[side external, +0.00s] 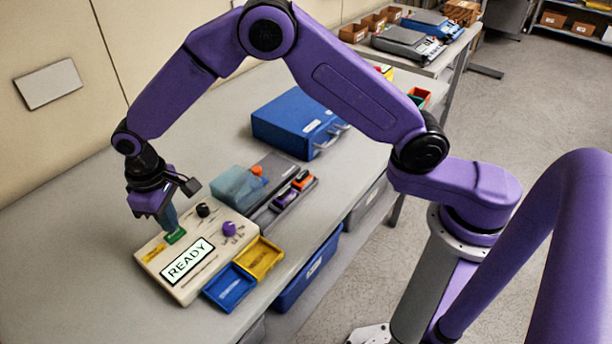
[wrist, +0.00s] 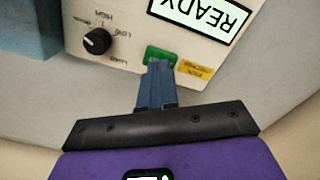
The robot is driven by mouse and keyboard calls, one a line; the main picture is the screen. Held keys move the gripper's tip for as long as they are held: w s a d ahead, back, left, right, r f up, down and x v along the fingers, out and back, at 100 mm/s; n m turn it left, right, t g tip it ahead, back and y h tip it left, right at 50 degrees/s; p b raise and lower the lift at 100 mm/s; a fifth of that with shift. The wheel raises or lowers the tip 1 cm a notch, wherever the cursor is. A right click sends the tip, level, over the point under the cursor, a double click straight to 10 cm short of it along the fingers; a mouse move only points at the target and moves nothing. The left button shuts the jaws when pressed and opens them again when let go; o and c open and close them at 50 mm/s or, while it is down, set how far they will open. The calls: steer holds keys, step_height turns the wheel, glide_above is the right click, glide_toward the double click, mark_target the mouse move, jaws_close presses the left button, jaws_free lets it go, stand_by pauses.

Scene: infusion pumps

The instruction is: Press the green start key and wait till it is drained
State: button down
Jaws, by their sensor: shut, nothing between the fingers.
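The cream pump box (side external: 205,254) sits on the grey table, and its display (side external: 187,261) reads READY. My gripper (side external: 172,228) is shut and empty, pointing down at the green key. In the wrist view the closed blue fingertips (wrist: 158,66) overlap the edge of the green key (wrist: 160,55); I cannot tell whether they touch it. The display (wrist: 205,15) also reads READY there. A translucent blue container (side external: 236,185) stands behind the pump; its contents are unclear.
A black knob (side external: 203,210) and a purple knob (side external: 229,228) rise from the pump. Blue (side external: 230,287) and yellow (side external: 259,257) trays lie beside it. A blue case (side external: 291,120) stands farther back. The table left of the pump is clear.

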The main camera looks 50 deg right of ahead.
steer(key=shift+f, duration=0.9)
stand_by(0.3)
step_height(320, 180, up, 8)
stand_by(1.2)
steer(key=s+d+r+n, duration=0.3)
steer(key=s+d, duration=1)
steer(key=s, duration=0.2)
steer(key=s+d+r+n, duration=0.3)
steer(key=s+d, duration=1)
steer(key=s, duration=0.3)
steer(key=shift+s+d+n, duration=0.15)
steer(key=shift+d+n, duration=0.15)
steer(key=shift+d, duration=0.05)
